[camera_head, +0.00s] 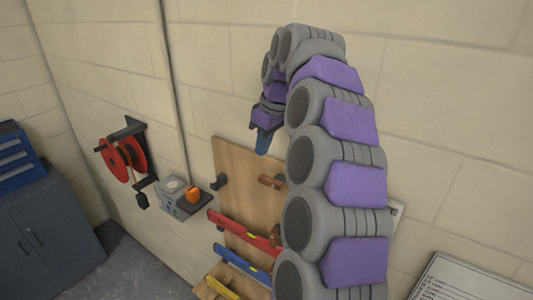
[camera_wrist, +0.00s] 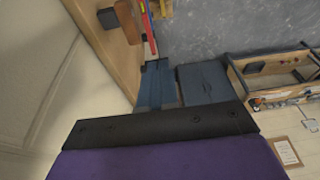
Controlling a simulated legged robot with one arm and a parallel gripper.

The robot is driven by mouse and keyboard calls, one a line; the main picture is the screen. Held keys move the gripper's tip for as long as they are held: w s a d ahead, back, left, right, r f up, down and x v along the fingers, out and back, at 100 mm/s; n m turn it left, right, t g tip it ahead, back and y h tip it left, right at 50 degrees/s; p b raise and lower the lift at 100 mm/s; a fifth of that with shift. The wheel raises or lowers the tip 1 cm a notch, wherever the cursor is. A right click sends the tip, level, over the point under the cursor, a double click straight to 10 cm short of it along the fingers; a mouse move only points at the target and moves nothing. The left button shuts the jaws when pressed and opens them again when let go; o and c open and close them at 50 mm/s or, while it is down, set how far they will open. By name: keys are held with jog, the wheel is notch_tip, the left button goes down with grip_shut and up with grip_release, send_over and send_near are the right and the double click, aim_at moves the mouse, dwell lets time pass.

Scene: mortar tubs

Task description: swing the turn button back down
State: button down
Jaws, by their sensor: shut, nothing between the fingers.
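A brown wooden turn button (camera_head: 271,181) sits on the upper right of the wooden board (camera_head: 237,170) and lies roughly sideways. A second brown piece (camera_head: 275,236) stands more upright below it, partly hidden by my arm.

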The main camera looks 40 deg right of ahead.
jog(key=p, duration=0.1)
send_near(265, 179)
jog(key=x, duration=0.1)
jog(key=p+x, duration=0.1)
jog(key=x, duration=0.1)
jog(key=p+x, duration=0.1)
jog(key=x, duration=0.1)
jog(key=shift+w+a, duration=0.1)
jog(key=shift+w, duration=0.25)
jog(key=shift+f+p, duration=0.35)
jog(key=shift+f, duration=0.5)
jog(key=shift+s, duration=0.2)
